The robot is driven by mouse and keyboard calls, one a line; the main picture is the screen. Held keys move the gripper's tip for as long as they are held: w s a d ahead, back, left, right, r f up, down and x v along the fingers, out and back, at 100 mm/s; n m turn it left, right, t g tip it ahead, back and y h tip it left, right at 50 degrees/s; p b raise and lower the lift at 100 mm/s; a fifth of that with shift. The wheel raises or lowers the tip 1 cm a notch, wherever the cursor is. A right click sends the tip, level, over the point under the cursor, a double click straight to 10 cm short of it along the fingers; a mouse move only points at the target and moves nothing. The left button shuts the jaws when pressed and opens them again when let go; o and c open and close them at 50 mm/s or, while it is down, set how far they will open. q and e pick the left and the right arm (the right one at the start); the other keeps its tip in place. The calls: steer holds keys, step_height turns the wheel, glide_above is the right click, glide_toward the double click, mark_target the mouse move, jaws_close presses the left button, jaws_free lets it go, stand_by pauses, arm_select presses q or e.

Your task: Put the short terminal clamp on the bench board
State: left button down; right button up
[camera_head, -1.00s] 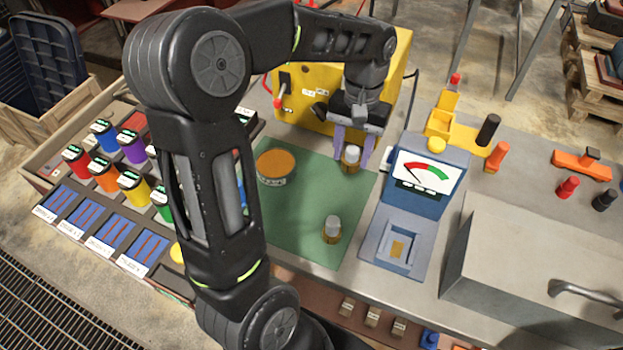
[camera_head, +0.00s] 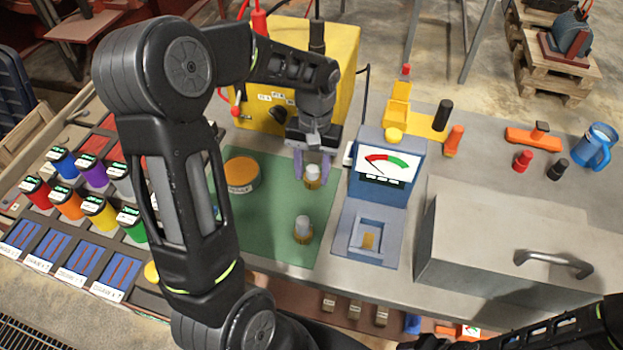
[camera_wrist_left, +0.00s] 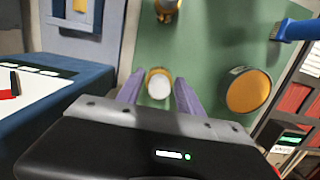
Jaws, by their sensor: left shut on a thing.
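Two small terminal clamps with brass bodies and pale tops are on the green board (camera_head: 275,200). My left gripper (camera_head: 312,172) points down with its purple fingers on either side of the far clamp (camera_head: 312,177), shut on it. In the left wrist view this clamp (camera_wrist_left: 159,85) is upright between the fingertips, over the green board (camera_wrist_left: 205,50). The other clamp (camera_head: 303,231) stands nearer the front; it also shows at the top of the left wrist view (camera_wrist_left: 166,8). I cannot tell for sure which one is shorter. My right gripper is out of view.
An orange-topped round tin (camera_head: 241,175) sits left of the held clamp. A blue meter (camera_head: 386,167) stands close on the right, a yellow box (camera_head: 345,75) behind. Coloured pots (camera_head: 67,203) line the left, a grey case (camera_head: 510,240) the right.

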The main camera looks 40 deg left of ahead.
mark_target(312, 180)
arm_select(q)
step_height(312, 180, down, 3)
steer(key=shift+f+p, duration=0.15)
steer(key=shift+p, duration=0.2)
steer(key=shift+f, duration=0.2)
steer(key=shift+f, duration=0.2)
steer(key=c, duration=0.8)
jaws_free()
steer(key=shift+o, duration=0.2)
steer(key=shift+r, duration=0.2)
steer(key=r, duration=0.4)
steer(key=w+r+b, duration=0.1)
steer(key=r, duration=0.3)
steer(key=r+b, duration=0.1)
steer(key=r, duration=0.3)
steer(key=shift+w+a, duration=0.15)
steer(key=shift+a, duration=0.05)
